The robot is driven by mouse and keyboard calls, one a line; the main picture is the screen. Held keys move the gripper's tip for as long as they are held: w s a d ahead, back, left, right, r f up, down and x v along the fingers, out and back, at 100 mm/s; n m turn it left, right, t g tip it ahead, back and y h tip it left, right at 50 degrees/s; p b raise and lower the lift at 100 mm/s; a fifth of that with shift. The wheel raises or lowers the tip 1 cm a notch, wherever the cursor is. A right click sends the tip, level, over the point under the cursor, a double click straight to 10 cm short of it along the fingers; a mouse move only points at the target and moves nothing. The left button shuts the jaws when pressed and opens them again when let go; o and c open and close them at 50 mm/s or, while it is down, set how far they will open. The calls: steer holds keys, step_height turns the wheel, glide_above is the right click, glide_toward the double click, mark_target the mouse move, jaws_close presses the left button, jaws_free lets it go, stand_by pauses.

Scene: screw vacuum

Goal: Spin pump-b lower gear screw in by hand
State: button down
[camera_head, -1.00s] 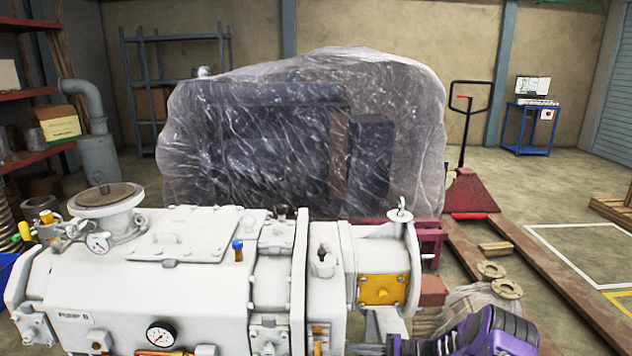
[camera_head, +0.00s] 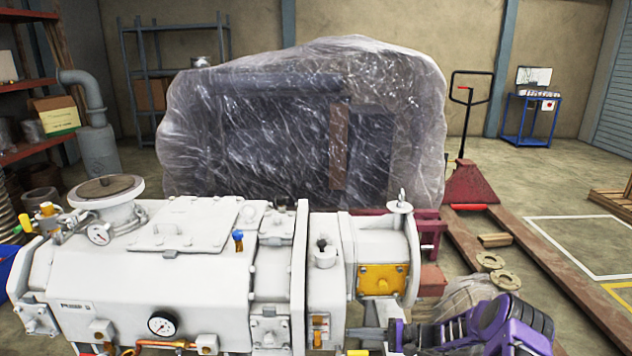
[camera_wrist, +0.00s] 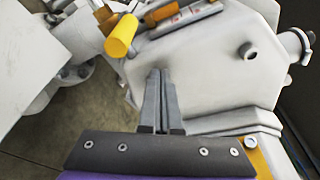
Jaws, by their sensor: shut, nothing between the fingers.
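The white pump (camera_head: 150,275) fills the lower left of the head view, with a label plate on its side. Its right end carries a yellow cover (camera_head: 382,279). My purple gripper (camera_head: 368,334) is at the lower right, its fingers pointing left beside the pump's end. In the wrist view my gripper's fingers (camera_wrist: 160,72) are together and empty, in front of a pale housing (camera_wrist: 215,75). A dark round plug or hole (camera_wrist: 247,50) is on that housing, right of the fingertips. I cannot pick out the lower gear screw in either view.
In the wrist view a yellow-capped part (camera_wrist: 121,35) stands just above left of the fingers, and a bolt head (camera_wrist: 251,142) is at lower right. A plastic-wrapped machine (camera_head: 300,130) stands behind the pump. Floor right of the pallet jack (camera_head: 470,185) is mostly clear.

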steer(key=d, duration=0.5)
steer(key=shift+d, duration=0.25)
